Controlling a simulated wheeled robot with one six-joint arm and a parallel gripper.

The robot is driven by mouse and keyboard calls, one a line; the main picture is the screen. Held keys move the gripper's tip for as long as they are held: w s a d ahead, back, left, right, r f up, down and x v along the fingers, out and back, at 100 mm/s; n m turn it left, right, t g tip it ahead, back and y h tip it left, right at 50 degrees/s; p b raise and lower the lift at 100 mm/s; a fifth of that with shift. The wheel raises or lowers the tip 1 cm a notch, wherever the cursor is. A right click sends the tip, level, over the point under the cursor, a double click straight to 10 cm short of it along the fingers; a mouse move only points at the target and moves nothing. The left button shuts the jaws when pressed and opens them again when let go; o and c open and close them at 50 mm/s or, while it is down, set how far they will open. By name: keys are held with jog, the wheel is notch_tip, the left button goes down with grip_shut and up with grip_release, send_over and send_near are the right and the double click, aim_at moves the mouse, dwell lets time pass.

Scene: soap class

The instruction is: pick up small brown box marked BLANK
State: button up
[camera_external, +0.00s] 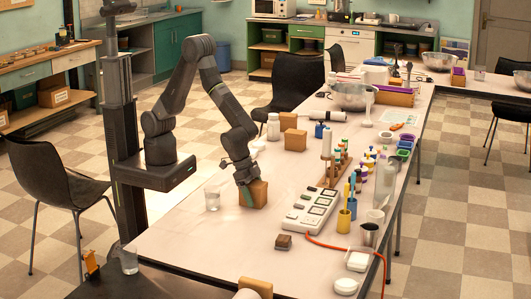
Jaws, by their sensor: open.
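A small brown box (257,194) stands on the long white table, right under my gripper (245,181). My gripper points down with its fingers at the box's top and left side. It is open; whether a finger touches the box I cannot tell. The gripper hides part of the box's top. Other brown boxes stand farther back, one (295,140) and a smaller one (288,121). Another brown box (256,286) is at the near edge. No marking BLANK can be read on any of them.
A clear glass (212,197) stands just left of the gripper.

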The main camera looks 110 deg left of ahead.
jog(key=c, duration=1.1)
jog(key=shift+r, duration=0.1)
jog(key=shift+c, duration=0.2)
